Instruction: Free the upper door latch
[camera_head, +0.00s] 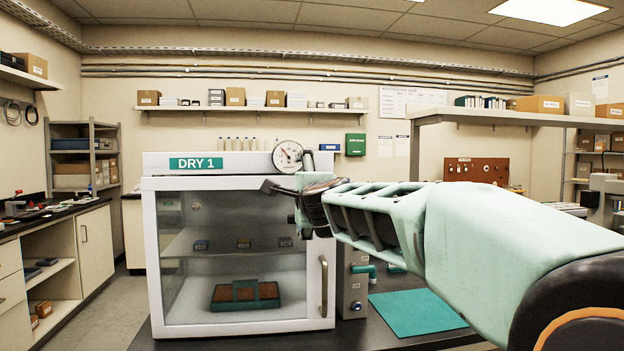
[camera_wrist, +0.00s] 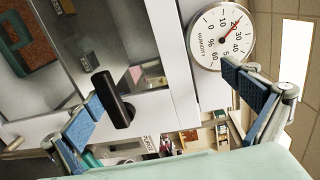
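The white drying cabinet (camera_head: 160,300), labelled DRY 1, has a glass door (camera_head: 235,255) that looks closed. A black lever, which looks like the upper latch (camera_wrist: 112,98), sticks out at the door frame in the wrist view. My gripper (camera_head: 290,205) is at the cabinet's upper right front corner and hides the latch area in the head view. In the wrist view my gripper (camera_wrist: 163,85) is open, its blue-padded fingers wide apart. The lever shows between them, close by the left finger. I cannot tell whether they touch.
A round humidity gauge (camera_head: 288,156) stands on the cabinet top, also close beside the right finger in the wrist view (camera_wrist: 222,37). A vertical door handle (camera_head: 324,286) is lower right. A grey unit with teal fittings (camera_head: 352,285) and a teal mat (camera_head: 415,312) are to the right.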

